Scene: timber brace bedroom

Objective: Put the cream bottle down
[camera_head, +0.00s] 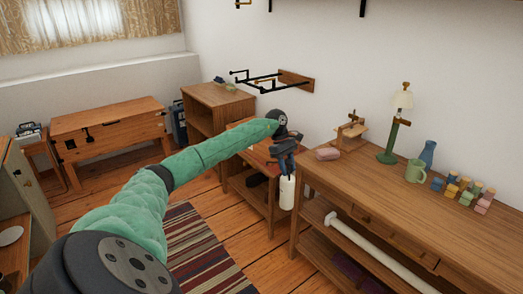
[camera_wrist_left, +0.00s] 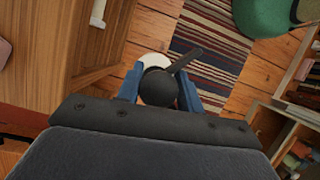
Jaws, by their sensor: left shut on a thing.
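The cream bottle (camera_head: 287,194) is pale, with a dark top that shows in the wrist view (camera_wrist_left: 159,88). My left gripper (camera_head: 287,170) is shut on it near the top, and the bottle hangs upright below the fingers. In the head view it appears in front of the gap between the small side table (camera_head: 265,194) and the long workbench (camera_head: 335,175). In the wrist view the floor and striped rug show behind it, with nothing seen touching its base. My right gripper is not in view.
The workbench carries a pink block (camera_head: 328,154), a green lamp (camera_head: 389,150), a green mug (camera_head: 415,171), a blue vase (camera_head: 428,155) and several coloured blocks. Its near left top is bare. A wall rack (camera_head: 272,82) projects behind the arm. A striped rug (camera_head: 195,250) lies on the floor.

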